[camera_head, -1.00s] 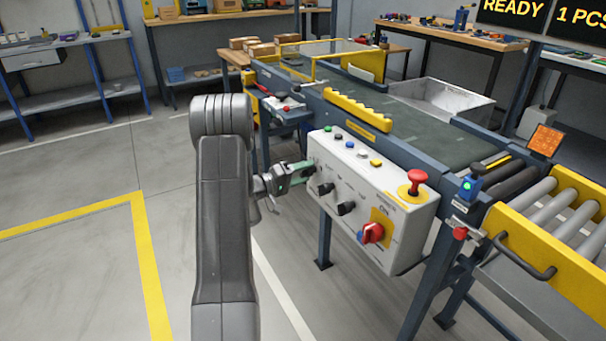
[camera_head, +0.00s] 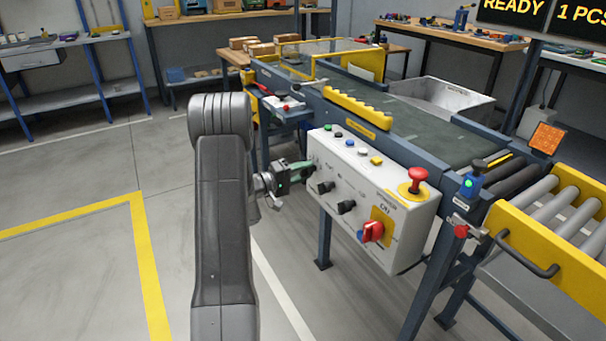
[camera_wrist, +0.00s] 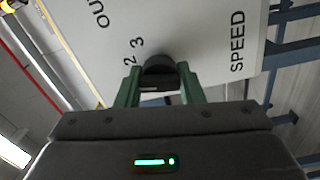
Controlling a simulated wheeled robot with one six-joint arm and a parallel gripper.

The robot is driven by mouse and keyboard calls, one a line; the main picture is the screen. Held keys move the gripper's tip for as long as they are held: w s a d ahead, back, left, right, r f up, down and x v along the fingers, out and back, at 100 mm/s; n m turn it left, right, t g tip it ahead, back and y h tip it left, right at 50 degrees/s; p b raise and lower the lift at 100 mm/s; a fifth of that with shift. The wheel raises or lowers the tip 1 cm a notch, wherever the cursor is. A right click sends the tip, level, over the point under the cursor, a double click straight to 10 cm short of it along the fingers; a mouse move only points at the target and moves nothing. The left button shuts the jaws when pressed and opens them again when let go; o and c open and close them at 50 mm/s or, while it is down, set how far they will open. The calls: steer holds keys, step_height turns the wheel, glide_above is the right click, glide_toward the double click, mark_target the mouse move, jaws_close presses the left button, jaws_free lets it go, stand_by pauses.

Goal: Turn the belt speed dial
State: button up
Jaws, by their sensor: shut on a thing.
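The belt speed dial (camera_wrist: 158,72) is a black knob on the white control panel (camera_wrist: 200,30). In the wrist view it sits between the two green fingers of my gripper (camera_wrist: 160,84), which is shut on it. The word SPEED is printed to its right and the numbers 2 and 3 to its left.
Yellow-framed rollers (camera_head: 560,215) stand at the right. Open floor is at the left.

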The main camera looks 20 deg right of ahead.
steer(key=n+b, duration=0.1)
steer(key=n, duration=0.2)
steer(key=shift+f+n, duration=0.1)
steer(key=shift+n, duration=0.3)
steer(key=n, duration=0.3)
steer(key=shift+n, duration=0.3)
steer(key=n+p, duration=0.1)
steer(key=n, duration=0.2)
steer(key=shift+n+p, duration=0.55)
steer(key=shift+n, duration=1.25)
steer(key=o, duration=1)
steer(key=shift+a, duration=0.1)
steer(key=a, duration=0.4)
steer(key=a+p, duration=0.1)
steer(key=a, duration=0.4)
steer(key=s+a+p, duration=0.1)
steer(key=a, duration=0.3)
steer(key=shift+a, duration=0.35)
